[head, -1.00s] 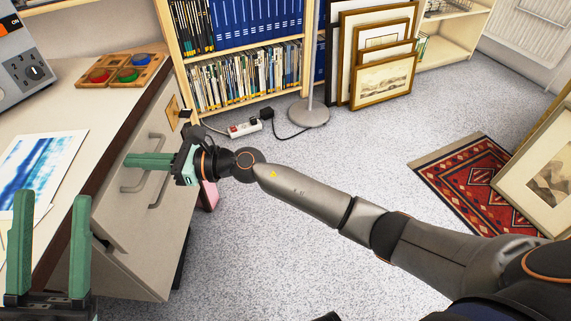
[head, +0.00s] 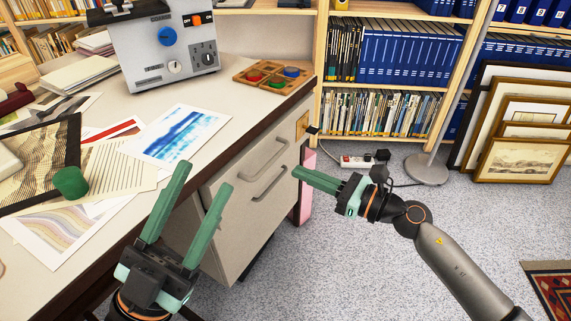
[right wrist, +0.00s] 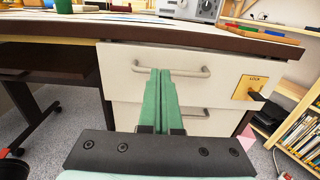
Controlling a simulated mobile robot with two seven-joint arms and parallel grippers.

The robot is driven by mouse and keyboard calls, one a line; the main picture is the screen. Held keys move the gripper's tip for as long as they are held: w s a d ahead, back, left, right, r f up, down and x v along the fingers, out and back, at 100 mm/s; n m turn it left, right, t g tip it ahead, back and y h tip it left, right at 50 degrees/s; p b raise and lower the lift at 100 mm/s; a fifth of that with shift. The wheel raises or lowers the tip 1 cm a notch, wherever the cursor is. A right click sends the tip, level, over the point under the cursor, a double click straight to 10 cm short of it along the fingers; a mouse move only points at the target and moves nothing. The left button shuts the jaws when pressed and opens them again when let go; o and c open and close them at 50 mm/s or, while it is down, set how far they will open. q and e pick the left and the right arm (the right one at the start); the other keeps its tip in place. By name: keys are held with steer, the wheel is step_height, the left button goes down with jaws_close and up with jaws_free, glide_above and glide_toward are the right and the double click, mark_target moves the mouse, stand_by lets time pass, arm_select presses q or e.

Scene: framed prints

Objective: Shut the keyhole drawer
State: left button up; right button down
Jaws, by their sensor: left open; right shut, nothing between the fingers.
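The desk's pale drawer unit shows two stacked fronts with bar handles. The upper front (right wrist: 125,72) has a brass plate with a dark lever (right wrist: 250,88) at its right end; the plate also shows in the head view (head: 302,125). This front sits close under the desk edge, and I see no clear gap. The lower front (head: 232,225) is below it. My right gripper (head: 294,171) is shut and empty, in front of the drawer fronts and right of the handles in the head view; contact is not visible. My left gripper (head: 206,176) is open and empty by the desk's front edge.
The desktop (head: 235,105) carries a grey device (head: 165,50), a wooden tray with coloured discs (head: 272,76), prints and a green cylinder (head: 70,182). A pink object (head: 305,190) stands beside the drawer unit. A power strip and lamp base (head: 426,168) are on the floor.

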steer(key=v, duration=0.3)
steer(key=p, duration=0.6)
glide_toward(226, 177)
steer(key=x, duration=0.6)
steer(key=shift+w+a+b, duration=0.15)
steer(key=shift+a+b, duration=0.15)
arm_select(q)
steer(key=shift+m, duration=0.3)
steer(key=r, duration=0.5)
steer(key=shift+s+a+r, duration=0.1)
steer(key=shift+a+r, duration=0.25)
steer(key=shift+r, duration=0.05)
arm_select(e)
steer(key=shift+a, duration=0.15)
arm_select(q)
steer(key=shift+r, duration=0.1)
arm_select(e)
steer(key=shift+w+a, duration=0.1)
